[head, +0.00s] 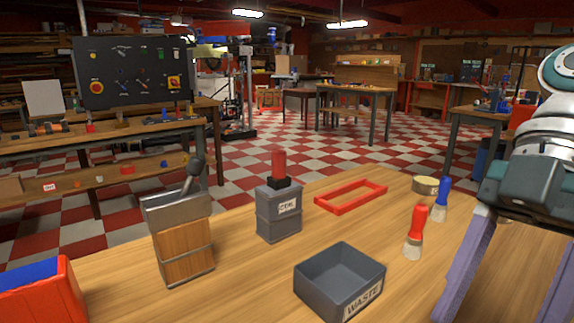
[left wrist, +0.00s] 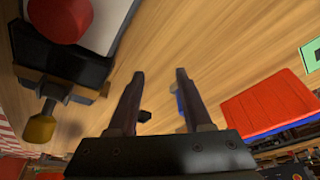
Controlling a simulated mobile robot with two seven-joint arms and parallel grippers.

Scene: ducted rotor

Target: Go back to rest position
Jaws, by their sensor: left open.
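My left gripper (left wrist: 160,76) shows in the left wrist view with its two dark fingers apart and nothing held between the tips. It is not seen in the head view. My right gripper (head: 496,308) is at the right edge of the head view, pointing down over the table. Its two purple-grey fingers are wide apart, with only table visible between them; the tips are cut off or nearly so by the lower edge.
The wooden table (head: 235,290) holds a grey waste bin (head: 325,290), a grey box with a red top piece (head: 280,212), a lever-topped wooden box (head: 185,250), a red frame (head: 352,196), red (head: 415,230) and blue (head: 441,200) brushes, a tape roll (head: 425,186) and a red-blue box (head: 40,295).

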